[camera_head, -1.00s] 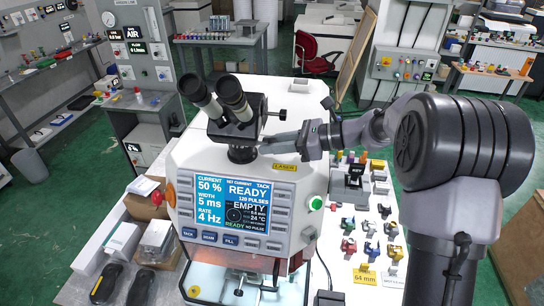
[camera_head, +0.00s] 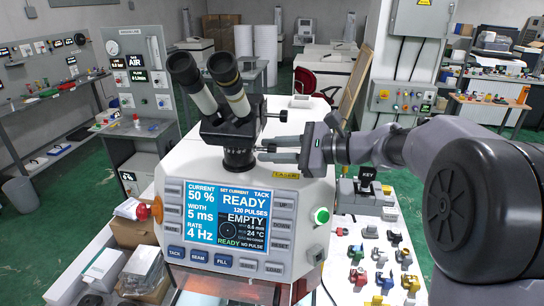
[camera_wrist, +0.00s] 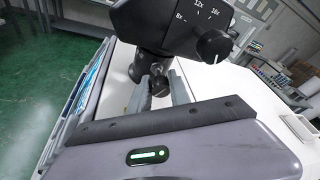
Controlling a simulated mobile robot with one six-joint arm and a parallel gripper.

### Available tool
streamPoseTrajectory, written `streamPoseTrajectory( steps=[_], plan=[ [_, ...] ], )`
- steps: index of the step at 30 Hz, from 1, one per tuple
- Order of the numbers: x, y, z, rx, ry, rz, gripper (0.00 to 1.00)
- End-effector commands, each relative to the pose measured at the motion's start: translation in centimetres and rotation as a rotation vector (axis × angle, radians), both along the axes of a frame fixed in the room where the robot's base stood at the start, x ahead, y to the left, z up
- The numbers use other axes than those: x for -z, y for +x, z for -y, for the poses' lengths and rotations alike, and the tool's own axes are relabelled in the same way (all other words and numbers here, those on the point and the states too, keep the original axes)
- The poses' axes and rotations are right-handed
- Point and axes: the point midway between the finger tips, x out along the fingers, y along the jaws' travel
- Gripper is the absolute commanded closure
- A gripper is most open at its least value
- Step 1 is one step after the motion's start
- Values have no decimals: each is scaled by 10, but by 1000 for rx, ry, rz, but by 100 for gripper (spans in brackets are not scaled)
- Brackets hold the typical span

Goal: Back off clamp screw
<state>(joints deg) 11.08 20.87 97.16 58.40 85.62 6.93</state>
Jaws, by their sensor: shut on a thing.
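The clamp screw (camera_wrist: 159,86) is a small dark knob on the side of the microscope's black mount, below the eyepieces. My gripper (camera_head: 265,150) reaches in from the right at the mount. In the wrist view my gripper (camera_wrist: 159,92) has one pale finger on each side of the dark knob and is shut on it. The fingers largely hide the screw in the head view. The binocular microscope (camera_head: 232,125) stands upright on top of the white laser welder (camera_head: 320,190). The welder's screen (camera_head: 229,216) reads READY, EMPTY, 50 %, 5 ms and 4 Hz.
A larger knob with magnification marks (camera_wrist: 214,47) sits close above my gripper. A black KEY sign (camera_head: 368,174) and several small coloured parts stand on the white bench to the right. The welder's top lies just below my gripper.

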Motion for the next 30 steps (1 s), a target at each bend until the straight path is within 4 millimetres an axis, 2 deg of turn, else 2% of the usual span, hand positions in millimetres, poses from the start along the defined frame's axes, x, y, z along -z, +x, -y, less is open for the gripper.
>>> streamPoseTrajectory(
  steps=[12, 13, 16, 26, 30],
  plan=[
    [-1, 0, 0, 0, 0, 8, 100],
    [-1, 0, 0, 0, 0, 8, 74],
    [-1, 0, 0, 0, 0, 7, 55],
    [-1, 0, 1, 0, -2, 6, 55],
    [-6, -7, 17, 3, -1, 6, 55]
  ],
)
